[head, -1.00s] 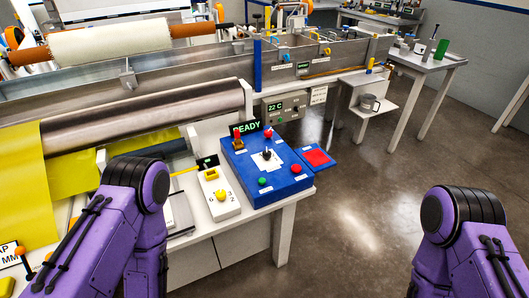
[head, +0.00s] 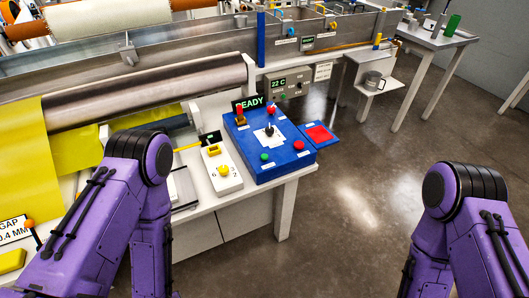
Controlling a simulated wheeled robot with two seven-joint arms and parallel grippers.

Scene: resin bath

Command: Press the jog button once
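A blue control box (head: 252,160) stands at the right end of the white machine table. On its top are a green button (head: 264,157), a red button (head: 298,145), another small red button, a black joystick (head: 269,130) on a white plate and a red-orange lamp (head: 240,116). Their labels are too small to read, so I cannot tell which is the jog button. A "READY" display (head: 250,103) stands behind the box. My two purple arms show at lower left and lower right. Neither gripper is in view, and nothing covers the box.
A white box with a yellow knob (head: 223,170) stands left of the blue box. A red pad on a blue plate (head: 319,134) adjoins its right side. Yellow sheet (head: 22,160) and a steel roller (head: 150,92) lie at left. The floor at right is clear.

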